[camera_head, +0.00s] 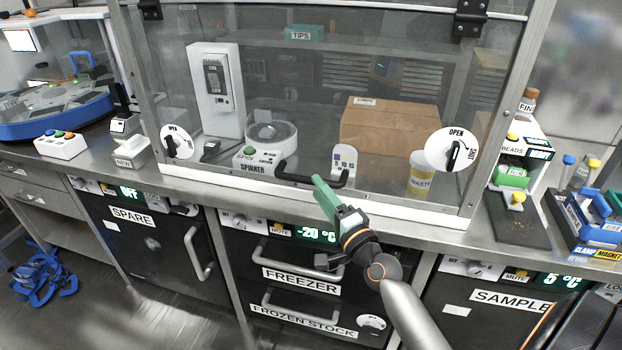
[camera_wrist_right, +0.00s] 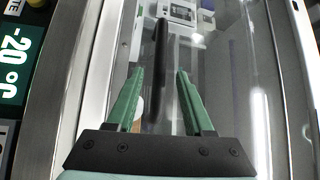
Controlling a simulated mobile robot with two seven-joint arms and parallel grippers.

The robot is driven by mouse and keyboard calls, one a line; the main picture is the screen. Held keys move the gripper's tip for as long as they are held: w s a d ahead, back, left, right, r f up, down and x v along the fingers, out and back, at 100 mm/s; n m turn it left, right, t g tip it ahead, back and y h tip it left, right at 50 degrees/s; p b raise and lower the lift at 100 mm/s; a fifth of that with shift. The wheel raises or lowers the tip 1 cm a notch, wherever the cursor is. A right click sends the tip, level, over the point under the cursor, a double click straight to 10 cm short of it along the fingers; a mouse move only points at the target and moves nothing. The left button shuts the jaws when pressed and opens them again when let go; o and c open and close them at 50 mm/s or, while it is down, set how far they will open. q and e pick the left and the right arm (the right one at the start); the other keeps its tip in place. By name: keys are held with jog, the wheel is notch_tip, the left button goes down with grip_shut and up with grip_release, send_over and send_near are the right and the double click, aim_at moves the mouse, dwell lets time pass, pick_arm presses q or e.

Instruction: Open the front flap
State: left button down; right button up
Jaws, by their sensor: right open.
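The front flap (camera_head: 330,110) is a clear panel in a metal frame, hanging down with its lower edge at the bench front. A black bar handle (camera_head: 310,179) is fixed low on it. The round right latch dial (camera_head: 452,150) has a black knob standing roughly upright, toward the word OPEN. The left latch dial (camera_head: 178,142) also has a black knob; its setting is hard to read. My right gripper (camera_head: 321,188) is at the handle's right part. In the wrist view, its green fingers (camera_wrist_right: 160,73) are open with the handle (camera_wrist_right: 160,60) showing between them; contact is unclear.
Behind the flap are a spinner (camera_head: 270,140), a cardboard box (camera_head: 390,125) and a waste jar (camera_head: 420,172). Freezer drawers (camera_head: 300,273) with bar handles lie below the bench. A dark block (camera_head: 518,220) and blue racks (camera_head: 590,220) stand at right.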

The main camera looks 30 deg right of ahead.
jog(key=shift+w+d+r, duration=0.1)
jog(key=shift+w+r, duration=0.05)
jog(key=shift+w, duration=0.9)
jog(key=shift+w+r, duration=0.1)
jog(key=shift+w, duration=0.9)
grip_shut()
